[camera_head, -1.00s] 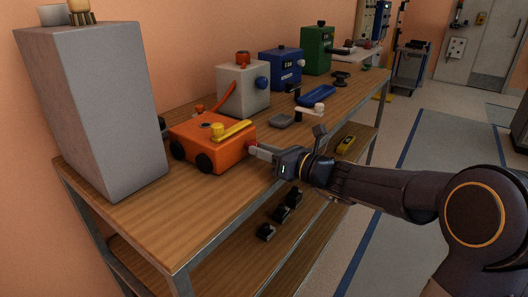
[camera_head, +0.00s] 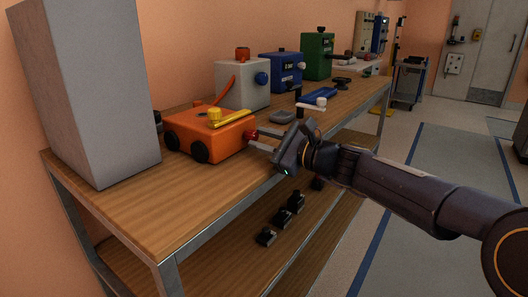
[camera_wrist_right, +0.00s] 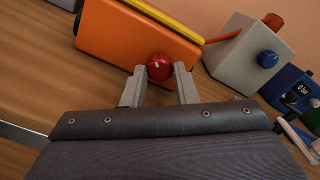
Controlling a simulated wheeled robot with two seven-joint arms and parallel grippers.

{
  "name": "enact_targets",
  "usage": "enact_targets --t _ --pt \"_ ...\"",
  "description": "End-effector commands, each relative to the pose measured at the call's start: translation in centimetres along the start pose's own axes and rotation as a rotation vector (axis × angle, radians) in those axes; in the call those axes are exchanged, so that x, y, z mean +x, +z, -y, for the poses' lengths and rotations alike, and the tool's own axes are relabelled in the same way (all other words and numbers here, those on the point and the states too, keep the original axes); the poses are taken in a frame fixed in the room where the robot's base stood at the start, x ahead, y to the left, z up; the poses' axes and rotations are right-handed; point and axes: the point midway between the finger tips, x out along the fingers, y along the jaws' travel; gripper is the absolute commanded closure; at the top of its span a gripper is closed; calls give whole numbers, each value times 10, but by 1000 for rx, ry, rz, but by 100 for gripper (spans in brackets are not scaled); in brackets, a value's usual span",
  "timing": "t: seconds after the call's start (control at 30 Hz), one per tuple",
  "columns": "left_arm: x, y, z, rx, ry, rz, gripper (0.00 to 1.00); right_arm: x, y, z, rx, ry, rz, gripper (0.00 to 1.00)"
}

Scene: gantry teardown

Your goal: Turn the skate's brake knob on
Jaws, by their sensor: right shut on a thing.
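The skate is an orange box (camera_head: 222,141) with dark wheels and a yellow handle (camera_head: 231,121) on top. It stands on the wooden bench. Its red brake knob (camera_wrist_right: 159,67) is on the end face towards my right gripper and also shows in the head view (camera_head: 252,134). My right gripper (camera_wrist_right: 159,73) has its two grey fingertips on either side of the knob and is shut on it. In the head view the right gripper (camera_head: 262,140) reaches in from the right, and its fingers partly cover the knob. My left gripper is in neither view.
A large grey cabinet (camera_head: 88,90) stands left of the skate. Behind are a pale box (camera_head: 243,84) with a blue knob, a blue box (camera_head: 281,69) and a green box (camera_head: 318,56). A grey dish and a blue tray (camera_head: 320,95) lie farther along the bench (camera_head: 150,212).

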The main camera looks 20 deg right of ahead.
Motion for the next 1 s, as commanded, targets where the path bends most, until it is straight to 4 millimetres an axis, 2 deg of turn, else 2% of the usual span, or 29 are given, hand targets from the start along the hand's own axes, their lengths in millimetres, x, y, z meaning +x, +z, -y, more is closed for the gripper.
enact_targets --t 0.03,0.5,0.8,1.0 --pt "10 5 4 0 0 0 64 -1 -5 -3 -48 -1 -1 96" --pt "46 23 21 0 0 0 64 0 -5 -3 -472 0 -1 96" --pt "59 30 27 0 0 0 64 0 -3 -2 -652 2 -2 96" --pt "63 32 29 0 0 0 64 0 -3 -2 -711 3 -2 96"
